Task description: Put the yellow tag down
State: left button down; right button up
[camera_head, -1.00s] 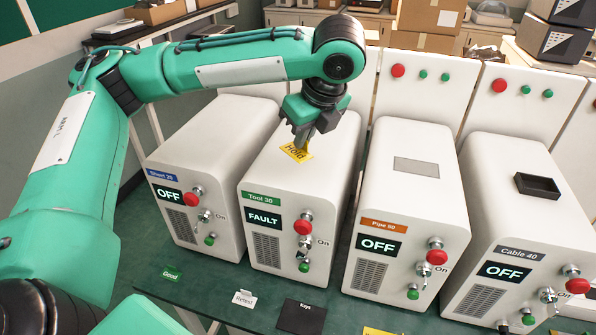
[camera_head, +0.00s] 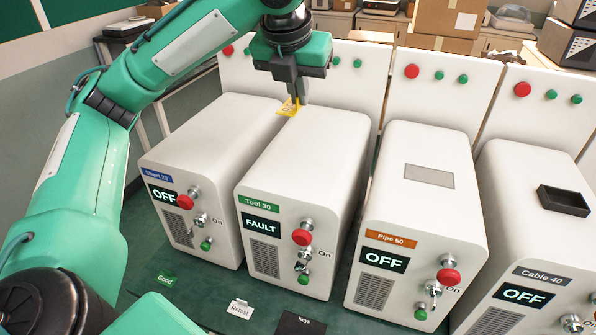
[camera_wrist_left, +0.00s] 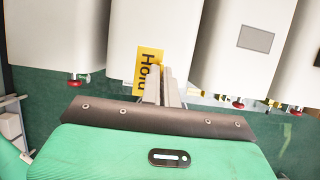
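The yellow tag (camera_head: 288,107), printed "Hold", is held at the fingertips of my left gripper (camera_head: 300,99). In the head view it shows over the rear top of the white Tool 30 machine (camera_head: 310,145), whose display reads FAULT. I cannot tell how much gap there is between tag and machine. In the left wrist view the tag (camera_wrist_left: 148,70) sticks out on the left of the closely set fingers (camera_wrist_left: 166,82). Part of its lettering is hidden by the fingers. My right gripper is not in view.
A black tray (camera_head: 563,200) sits on Cable 40. A green Good label (camera_head: 165,279), white Retest card (camera_head: 240,309) and black Keys mat (camera_head: 300,323) lie in front.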

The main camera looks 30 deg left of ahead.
pick_arm(q)
send_over(301, 178)
jog(key=s, duration=0.2)
jog(key=f, duration=1.2)
jog(key=shift+w+d+b, duration=0.1)
jog(key=shift+w+b, duration=0.15)
jog(key=shift+b, duration=0.05)
notch_tip(301, 178, down, 4)
jog(key=shift+f, duration=0.2)
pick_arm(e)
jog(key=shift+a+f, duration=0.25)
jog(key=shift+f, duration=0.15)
pick_arm(q)
jog(key=shift+d, duration=0.1)
jog(key=c, duration=2.1)
grip_release()
jog(key=shift+f, duration=0.1)
jog(key=o, duration=0.4)
jog(key=v, duration=1.2)
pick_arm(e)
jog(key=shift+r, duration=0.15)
